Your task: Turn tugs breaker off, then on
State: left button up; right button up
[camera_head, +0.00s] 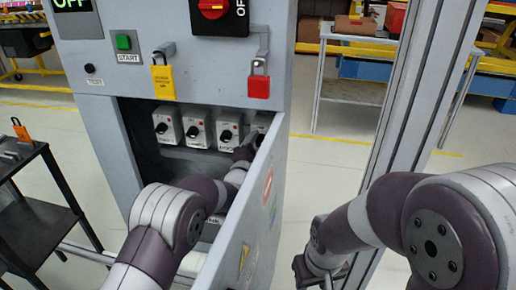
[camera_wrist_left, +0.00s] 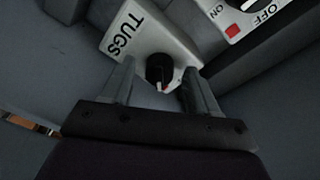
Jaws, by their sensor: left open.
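The TUGS breaker (camera_wrist_left: 150,38) is a light grey box with a black rotary knob (camera_wrist_left: 158,68), seen in the left wrist view. A red mark shows by the knob's lower edge. My left gripper (camera_wrist_left: 157,76) is open, with one finger on each side of the knob; contact cannot be told. In the head view my left gripper (camera_head: 244,150) reaches into the open cabinet at the right end of the breaker row, by a partly hidden breaker (camera_head: 262,122). My right gripper (camera_head: 308,272) is low outside the cabinet, and its jaws are unclear.
The open cabinet door (camera_head: 250,215) stands just right of my left arm. Several other breakers (camera_head: 197,130) line the row to the left. A yellow padlock (camera_head: 162,82) and a red padlock (camera_head: 259,86) hang above. A dark cart (camera_head: 40,200) stands at left.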

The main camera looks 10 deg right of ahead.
pick_arm(q)
jog(key=c, duration=1.1)
jog(key=shift+o, duration=0.2)
jog(key=shift+f, duration=0.1)
jog(key=shift+f+n+b, duration=0.1)
jog(key=shift+n+b, duration=0.6)
jog(key=shift+n, duration=0.3)
jog(key=shift+d+n+t+b, duration=0.15)
jog(key=shift+n+t+b, duration=0.35)
jog(key=shift+n+b, duration=2.05)
jog(key=shift+n+p, duration=1.05)
jog(key=shift+n, duration=0.1)
